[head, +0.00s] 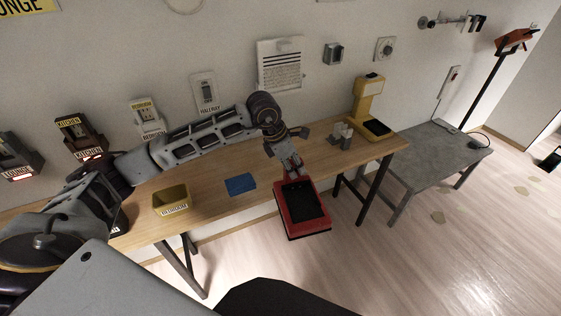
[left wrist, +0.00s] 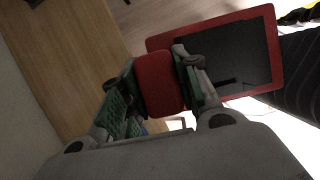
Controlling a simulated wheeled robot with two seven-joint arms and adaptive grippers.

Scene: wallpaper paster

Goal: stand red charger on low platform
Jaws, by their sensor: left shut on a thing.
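The red charger (head: 303,208) has a wide red base with a black pad. My left gripper (head: 290,160) is shut on its narrow red part, and the charger hangs in front of the wooden table's front edge, apart from any surface I can see. In the left wrist view the two fingers (left wrist: 162,82) clasp the red block, with the charger's black-padded base (left wrist: 235,55) beyond. The grey, lower table (head: 432,155) at the right may be the low platform; I cannot be sure. My right gripper is not in view.
The wooden table (head: 225,200) holds a yellow charger (head: 370,105), small grey blocks (head: 341,135), a blue pad (head: 240,184) and a yellow bin (head: 171,200). The grey table has a small item and cable at its back right; its middle is clear. A tall lamp-like stand (head: 485,80) rises behind it.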

